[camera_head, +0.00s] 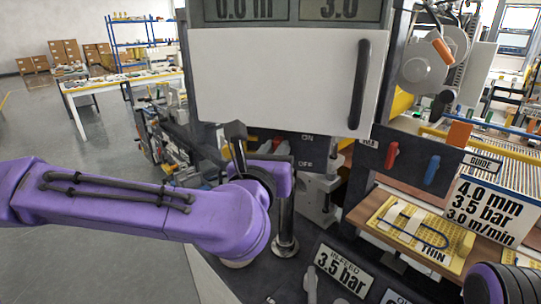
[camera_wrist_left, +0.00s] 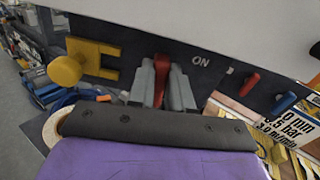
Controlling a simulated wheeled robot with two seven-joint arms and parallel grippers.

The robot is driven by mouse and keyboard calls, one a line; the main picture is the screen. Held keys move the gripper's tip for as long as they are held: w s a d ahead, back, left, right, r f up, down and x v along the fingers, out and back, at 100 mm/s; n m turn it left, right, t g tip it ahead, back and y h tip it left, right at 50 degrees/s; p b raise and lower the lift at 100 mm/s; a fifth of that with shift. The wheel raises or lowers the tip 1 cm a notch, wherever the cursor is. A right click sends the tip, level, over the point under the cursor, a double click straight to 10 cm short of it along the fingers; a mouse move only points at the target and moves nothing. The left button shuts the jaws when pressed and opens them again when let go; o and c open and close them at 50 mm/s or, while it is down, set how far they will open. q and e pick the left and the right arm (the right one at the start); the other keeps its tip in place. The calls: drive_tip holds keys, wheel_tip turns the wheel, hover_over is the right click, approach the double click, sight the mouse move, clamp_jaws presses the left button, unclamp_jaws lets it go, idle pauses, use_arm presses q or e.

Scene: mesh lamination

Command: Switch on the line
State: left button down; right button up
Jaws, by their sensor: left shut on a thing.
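My left gripper (camera_wrist_left: 162,86) is shut on a red lever (camera_wrist_left: 163,75) in the left wrist view. The lever stands between the two grey fingers on a dark panel, just left of the ON label (camera_wrist_left: 200,62). In the head view my purple left arm reaches in from the left to the same dark panel, marked ON and OFF (camera_head: 306,151). There the wrist and the white cover above hide most of the lever and fingers. My right gripper is out of view; only part of my right arm shows at the lower right.
A white cover with a dark handle (camera_head: 360,85) hangs above the panel. A red handle (camera_head: 391,155) and a blue handle (camera_head: 431,170) sit to the right. A yellow knob (camera_wrist_left: 65,70) is left of the lever. A chrome post (camera_head: 285,225) stands beside my wrist.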

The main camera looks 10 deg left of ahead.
use_arm(q)
drive_tip(key=shift+d+m, duration=0.1)
drive_tip(key=shift+m, duration=0.6)
drive_tip(key=c, duration=1)
unclamp_jaws()
drive_tip(key=shift+c, duration=0.2)
drive_tip(key=shift+s, duration=0.1)
drive_tip(key=s+b, duration=0.3)
drive_tip(key=s, duration=0.7)
drive_tip(key=shift+s+a, duration=0.25)
drive_tip(key=shift+a, duration=0.1)
drive_tip(key=shift+a, duration=0.1)
